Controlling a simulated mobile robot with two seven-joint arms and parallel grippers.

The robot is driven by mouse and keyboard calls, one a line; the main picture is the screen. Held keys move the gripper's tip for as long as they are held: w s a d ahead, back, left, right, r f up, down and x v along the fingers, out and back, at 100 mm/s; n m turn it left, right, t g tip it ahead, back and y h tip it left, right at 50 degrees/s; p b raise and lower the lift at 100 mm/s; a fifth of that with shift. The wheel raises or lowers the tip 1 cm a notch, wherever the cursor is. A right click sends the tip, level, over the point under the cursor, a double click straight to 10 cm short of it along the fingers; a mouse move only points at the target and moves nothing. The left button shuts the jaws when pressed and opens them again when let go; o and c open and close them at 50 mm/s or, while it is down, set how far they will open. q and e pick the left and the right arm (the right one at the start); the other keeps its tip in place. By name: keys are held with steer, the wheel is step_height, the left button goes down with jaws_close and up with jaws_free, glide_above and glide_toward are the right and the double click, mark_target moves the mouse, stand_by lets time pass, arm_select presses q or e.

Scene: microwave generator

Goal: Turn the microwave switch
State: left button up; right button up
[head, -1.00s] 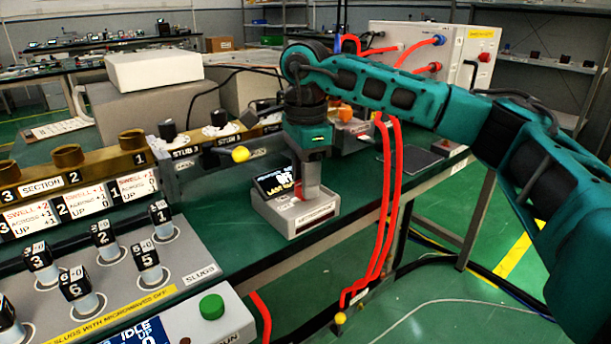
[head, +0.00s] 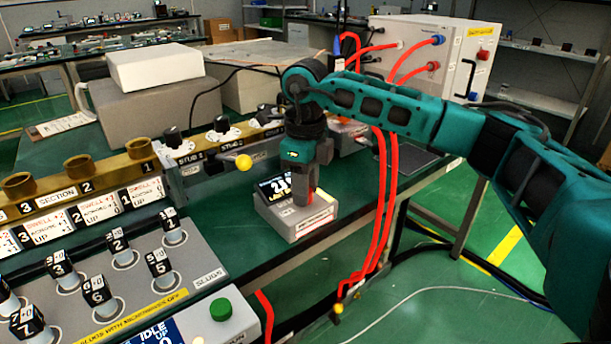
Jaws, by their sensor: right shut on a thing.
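A small grey box (head: 277,220) with a tilted dark display (head: 274,187) and a label on its front sits near the right edge of the green bench. My right gripper (head: 308,203) points down onto the right part of the box top and is shut on the microwave switch there. The fingers hide most of the switch. A bit of red (head: 310,196) shows at the fingers. My left gripper is not in view.
A panel of numbered slugs (head: 110,270) with a green button (head: 220,309) is at front left. A brass section bar (head: 85,205) and black stub knobs stand behind it. A yellow ball (head: 243,162) is left of my arm. Red hoses (head: 384,215) hang right of the box.

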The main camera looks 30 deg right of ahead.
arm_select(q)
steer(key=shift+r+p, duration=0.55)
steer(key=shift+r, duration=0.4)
arm_select(e)
steer(key=shift+r+m, duration=0.1)
steer(key=shift+m, duration=1.1)
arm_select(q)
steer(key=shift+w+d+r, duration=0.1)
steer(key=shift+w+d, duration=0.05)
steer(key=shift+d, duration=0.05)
arm_select(e)
steer(key=shift+m, duration=0.3)
steer(key=o, duration=1)
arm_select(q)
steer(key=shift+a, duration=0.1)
arm_select(e)
steer(key=shift+o, duration=0.2)
arm_select(q)
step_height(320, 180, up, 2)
steer(key=p, duration=0.2)
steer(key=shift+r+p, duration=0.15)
steer(key=shift+p, duration=0.15)
arm_select(e)
step_height(320, 180, up, 13)
